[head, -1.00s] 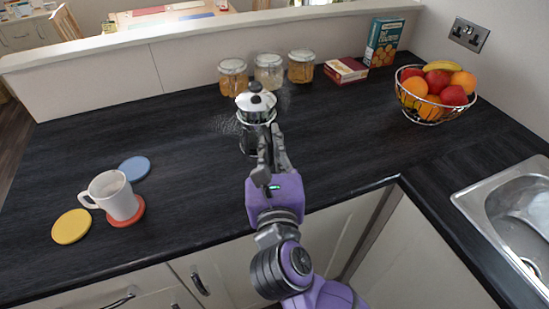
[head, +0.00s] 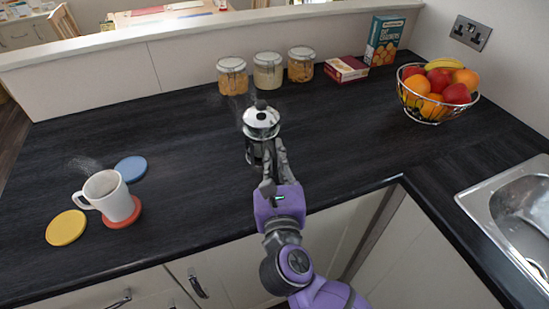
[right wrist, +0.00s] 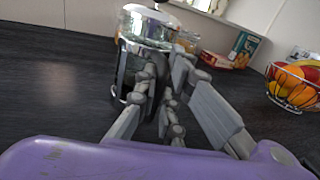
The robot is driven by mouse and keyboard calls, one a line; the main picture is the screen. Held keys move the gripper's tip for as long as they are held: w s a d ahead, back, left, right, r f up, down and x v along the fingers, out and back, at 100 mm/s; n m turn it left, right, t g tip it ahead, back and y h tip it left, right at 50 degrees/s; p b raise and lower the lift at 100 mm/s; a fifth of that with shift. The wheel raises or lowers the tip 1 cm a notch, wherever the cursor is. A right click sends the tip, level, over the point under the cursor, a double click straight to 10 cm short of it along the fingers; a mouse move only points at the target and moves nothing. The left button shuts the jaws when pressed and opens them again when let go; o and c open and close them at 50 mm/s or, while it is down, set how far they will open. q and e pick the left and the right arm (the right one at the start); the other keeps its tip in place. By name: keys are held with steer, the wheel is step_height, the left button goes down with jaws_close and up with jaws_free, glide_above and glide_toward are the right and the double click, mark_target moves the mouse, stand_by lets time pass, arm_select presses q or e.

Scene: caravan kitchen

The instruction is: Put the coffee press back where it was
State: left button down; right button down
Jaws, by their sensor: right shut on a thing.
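The coffee press (head: 261,124), with a shiny metal lid and dark knob, is over the middle of the dark counter, in front of the glass jars. My right gripper (head: 267,158) is shut on it from the near side. In the right wrist view the press (right wrist: 148,28) stands roughly upright at the fingers (right wrist: 155,95), which partly hide it. I cannot tell whether its base touches the counter. My left gripper is not in view.
Three glass jars (head: 267,71) line the back, with a red box (head: 346,69) and a cracker box (head: 384,40) beside them. A fruit basket (head: 437,95) is at right, near the sink (head: 515,215). A white mug (head: 108,193) is on a red coaster at left. Counter between is clear.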

steer(key=c, duration=1.9)
jaws_free()
steer(key=shift+o, duration=0.2)
